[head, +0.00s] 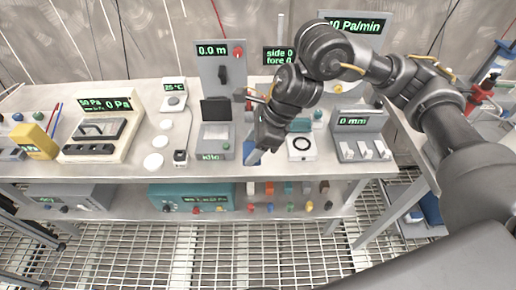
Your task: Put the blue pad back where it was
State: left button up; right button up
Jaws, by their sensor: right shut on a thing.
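The blue pad (251,156) shows as a small blue patch at the front edge of the bench, just below my right gripper (262,144). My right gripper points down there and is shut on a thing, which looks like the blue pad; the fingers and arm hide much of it. I cannot tell whether the pad touches the bench top. My left gripper is not in view.
A grey device reading "idle" (215,142) stands just left of my right gripper. A white plate with a black ring (301,147) and a grey "0 mm" unit (361,146) stand to the right. White discs (153,161) lie on the left. A lower shelf holds a teal box (190,198).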

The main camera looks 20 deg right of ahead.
jog(key=w+d+f, duration=0.1)
jog(key=w+f, duration=0.1)
jog(key=w+d+f, duration=0.1)
jog(key=w+f, duration=0.1)
jog(key=w+d+f, duration=0.1)
jog(key=w+f, duration=0.1)
jog(key=shift+w+d+f+p, duration=0.1)
jog(key=shift+w+p, duration=0.25)
jog(key=shift+w, duration=0.05)
jog(key=shift+w+f, duration=0.15)
jog(key=shift+f, duration=0.15)
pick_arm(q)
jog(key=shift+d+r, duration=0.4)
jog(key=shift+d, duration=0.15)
pick_arm(e)
jog(key=shift+w+d+f, duration=0.1)
